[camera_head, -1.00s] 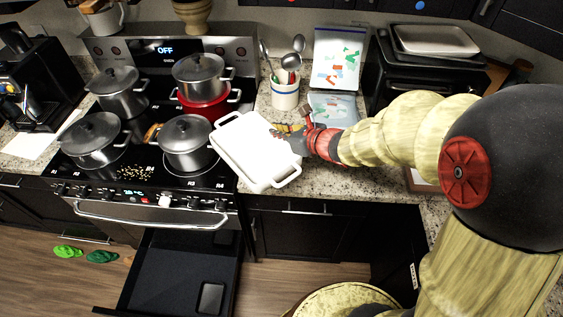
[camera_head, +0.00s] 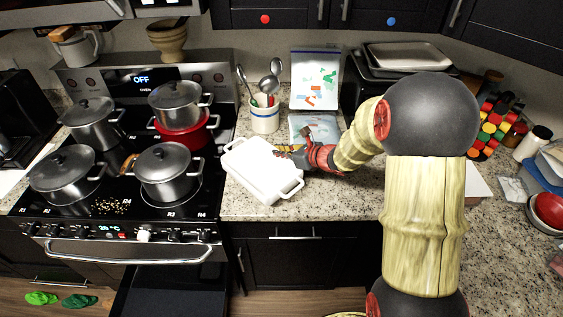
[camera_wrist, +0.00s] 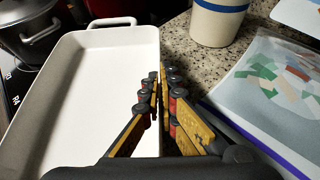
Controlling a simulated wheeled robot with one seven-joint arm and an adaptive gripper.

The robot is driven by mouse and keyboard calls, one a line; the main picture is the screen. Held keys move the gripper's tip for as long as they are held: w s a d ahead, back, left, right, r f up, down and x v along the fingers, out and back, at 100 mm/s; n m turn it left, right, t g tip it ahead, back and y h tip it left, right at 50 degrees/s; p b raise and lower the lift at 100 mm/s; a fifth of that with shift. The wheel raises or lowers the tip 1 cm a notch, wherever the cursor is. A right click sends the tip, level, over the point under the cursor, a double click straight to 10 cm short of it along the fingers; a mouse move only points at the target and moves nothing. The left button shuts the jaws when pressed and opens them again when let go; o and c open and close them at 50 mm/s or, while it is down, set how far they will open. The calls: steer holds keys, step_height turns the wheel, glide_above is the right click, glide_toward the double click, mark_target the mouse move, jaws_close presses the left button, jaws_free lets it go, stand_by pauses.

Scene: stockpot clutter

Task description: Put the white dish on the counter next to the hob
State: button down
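The white dish (camera_head: 258,172) is rectangular with a handle at each end. In the head view it is over the counter (camera_head: 325,203) just right of the hob (camera_head: 115,207), its left edge close to the hob's right edge. I cannot tell whether it rests on the counter or hangs slightly above it. My gripper (camera_head: 283,151) is at the dish's right side. In the wrist view my gripper (camera_wrist: 163,82) is closed on the right wall of the dish (camera_wrist: 75,95), one finger inside and one outside.
Pots, including a near one (camera_head: 167,172), stand on the hob. A utensil crock (camera_head: 265,118) and bags with coloured pieces (camera_head: 314,80) are behind the dish. Counter in front of my forearm is clear. A spice rack (camera_head: 495,127) and bowls are far right.

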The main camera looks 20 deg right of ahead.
steer(key=shift+w+d+f, duration=0.4)
steer(key=shift+d+f, duration=0.05)
steer(key=shift+f, duration=0.25)
step_height(320, 180, down, 3)
steer(key=shift+w+d+f+b, duration=0.1)
steer(key=shift+f+b, duration=0.1)
steer(key=shift+b, duration=0.65)
steer(key=shift+r, duration=0.1)
steer(key=c, duration=2.6)
jaws_free()
steer(key=o, duration=0.6)
steer(key=shift+c, duration=0.2)
